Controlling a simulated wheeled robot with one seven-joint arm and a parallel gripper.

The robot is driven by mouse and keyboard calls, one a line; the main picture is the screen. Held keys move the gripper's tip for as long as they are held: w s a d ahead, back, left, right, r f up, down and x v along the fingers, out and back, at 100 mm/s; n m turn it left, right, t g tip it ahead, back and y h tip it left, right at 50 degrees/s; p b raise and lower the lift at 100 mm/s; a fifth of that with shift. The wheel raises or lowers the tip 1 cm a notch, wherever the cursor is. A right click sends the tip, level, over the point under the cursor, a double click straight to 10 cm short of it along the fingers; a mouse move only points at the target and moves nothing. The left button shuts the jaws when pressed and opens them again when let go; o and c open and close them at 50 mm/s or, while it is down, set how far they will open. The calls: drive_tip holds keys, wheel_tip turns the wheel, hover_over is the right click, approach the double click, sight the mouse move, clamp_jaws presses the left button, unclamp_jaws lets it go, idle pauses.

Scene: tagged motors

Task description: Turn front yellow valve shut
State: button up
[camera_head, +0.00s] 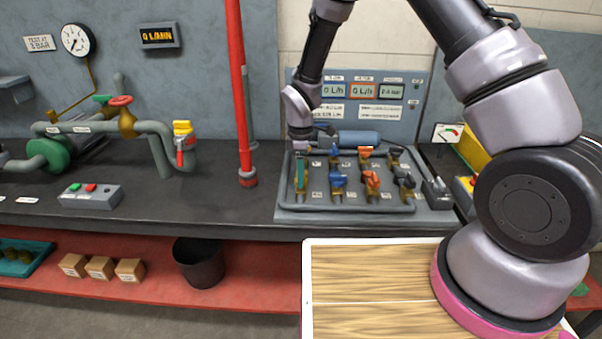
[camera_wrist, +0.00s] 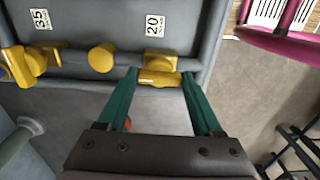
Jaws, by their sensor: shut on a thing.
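The front yellow valve, with its flat yellow handle (camera_wrist: 160,78), is beside the "20" label in the wrist view. My gripper (camera_wrist: 160,77) has its two green fingers on either side of this handle, shut on it. The handle lies lengthwise from finger to finger, in line with the yellow row. In the head view my gripper (camera_head: 301,175) reaches down at the left end of the valve panel (camera_head: 318,213) and hides most of the yellow valves there. A second yellow valve (camera_wrist: 20,66) sits beside the "35" label in the wrist view, apart from my fingers.
Blue valves (camera_head: 337,181), orange-red valves (camera_head: 371,184) and dark valves (camera_head: 403,180) stand close to the right of my gripper. A blue cylinder (camera_head: 358,139) lies behind them. A red vertical pipe (camera_head: 241,95) stands to the left. The bench between pipe and panel is clear.

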drive_tip(key=m, duration=0.4)
drive_tip(key=shift+m, duration=0.3)
drive_tip(key=m, duration=0.4)
drive_tip(key=shift+m, duration=0.3)
drive_tip(key=m, duration=0.4)
drive_tip(key=shift+m, duration=2.4)
drive_tip(key=o, duration=1.4)
drive_tip(key=shift+c, duration=0.2)
